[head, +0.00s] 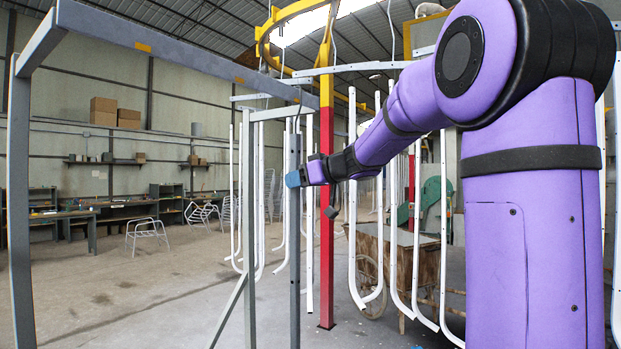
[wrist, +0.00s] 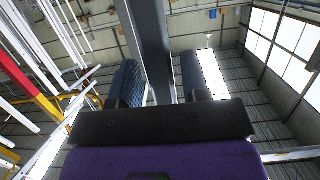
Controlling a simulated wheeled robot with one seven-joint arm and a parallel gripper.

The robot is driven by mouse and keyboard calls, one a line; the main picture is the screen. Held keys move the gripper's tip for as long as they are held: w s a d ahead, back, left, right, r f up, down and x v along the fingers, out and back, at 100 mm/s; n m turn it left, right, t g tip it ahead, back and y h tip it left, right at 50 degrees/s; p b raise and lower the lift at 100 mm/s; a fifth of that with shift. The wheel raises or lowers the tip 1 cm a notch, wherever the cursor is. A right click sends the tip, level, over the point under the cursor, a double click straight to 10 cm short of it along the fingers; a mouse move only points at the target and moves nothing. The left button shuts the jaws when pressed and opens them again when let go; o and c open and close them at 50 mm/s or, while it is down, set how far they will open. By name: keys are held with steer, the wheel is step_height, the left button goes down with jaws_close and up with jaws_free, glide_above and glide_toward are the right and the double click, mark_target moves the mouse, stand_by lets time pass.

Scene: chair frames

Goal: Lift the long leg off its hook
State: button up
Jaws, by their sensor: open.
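White bent tube legs hang in a row from an overhead rail, several left of the red and yellow post (head: 327,190) and several right of it. A straighter white tube (head: 309,215) hangs just left of that post; I cannot tell which piece is the long leg, and its hook is not clear. My gripper (head: 292,179) is at a grey upright (head: 295,260) at mid height. In the wrist view my gripper (wrist: 158,82) is open, with two blue fingers apart. A grey bar (wrist: 152,40) shows between them; I cannot tell whether it touches either finger.
A grey steel frame (head: 18,200) with a top beam (head: 150,42) stands at the left and reaches toward my gripper. A wooden cart (head: 400,260) stands behind the hanging legs at right. Workbenches (head: 100,218) line the far wall. Open floor (head: 120,290) lies at left.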

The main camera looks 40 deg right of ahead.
jaws_close()
steer(key=shift+r, duration=0.1)
steer(key=shift+w+r, duration=0.1)
steer(key=shift+r, duration=1)
stand_by(0.4)
steer(key=shift+s+d, duration=0.25)
steer(key=shift+s, duration=0.5)
steer(key=shift+s+d, duration=0.25)
steer(key=shift+s, duration=0.4)
steer(key=shift+s, duration=0.1)
stand_by(0.4)
steer(key=shift+v, duration=2.45)
steer(key=shift+f, duration=0.1)
